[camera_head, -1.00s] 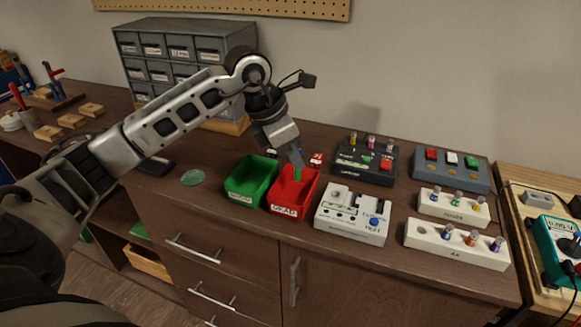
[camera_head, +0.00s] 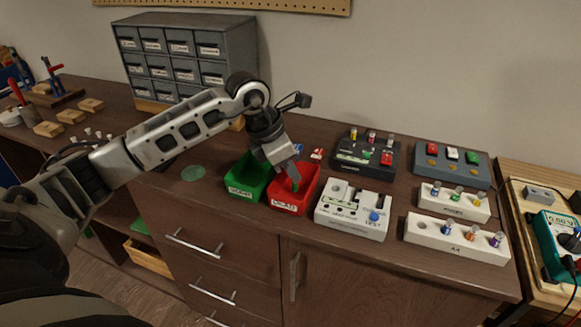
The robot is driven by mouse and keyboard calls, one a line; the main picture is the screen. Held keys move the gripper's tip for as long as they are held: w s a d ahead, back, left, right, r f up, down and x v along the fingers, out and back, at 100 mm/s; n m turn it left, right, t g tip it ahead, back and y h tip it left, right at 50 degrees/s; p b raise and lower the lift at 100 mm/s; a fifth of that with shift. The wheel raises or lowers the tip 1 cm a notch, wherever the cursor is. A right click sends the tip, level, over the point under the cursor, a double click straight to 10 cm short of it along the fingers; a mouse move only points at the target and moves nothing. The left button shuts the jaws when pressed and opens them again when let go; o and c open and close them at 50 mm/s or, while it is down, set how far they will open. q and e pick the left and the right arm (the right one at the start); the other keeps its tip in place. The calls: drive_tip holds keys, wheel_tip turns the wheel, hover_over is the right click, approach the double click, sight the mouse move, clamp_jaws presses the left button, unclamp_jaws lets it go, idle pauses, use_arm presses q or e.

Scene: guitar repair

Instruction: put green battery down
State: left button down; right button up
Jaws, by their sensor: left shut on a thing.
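My left gripper (camera_head: 291,175) points down over the red bin (camera_head: 289,208). It is shut on the green battery (camera_head: 295,185), which hangs upright at the fingertips inside the red bin's opening. I cannot tell whether the battery touches the bin floor. The red bin has a white label on its front, reading something like "DEAD". The green bin (camera_head: 243,188) stands just to its left, with a label that is hard to read. My right gripper is not in view.
A white battery tester (camera_head: 352,211) stands right of the red bin. Battery holders (camera_head: 455,238) and dark button boxes (camera_head: 366,158) stand further right. A grey drawer cabinet (camera_head: 187,52) stands behind. A green disc (camera_head: 193,173) lies left of the bins.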

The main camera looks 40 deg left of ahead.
use_arm(q)
drive_tip(key=c, duration=1.5)
unclamp_jaws()
drive_tip(key=shift+o, duration=0.2)
drive_tip(key=shift+r+p, duration=0.35)
drive_tip(key=shift+p, duration=0.15)
drive_tip(key=v, duration=1.2)
drive_tip(key=shift+r, duration=0.25)
drive_tip(key=shift+w, duration=0.1)
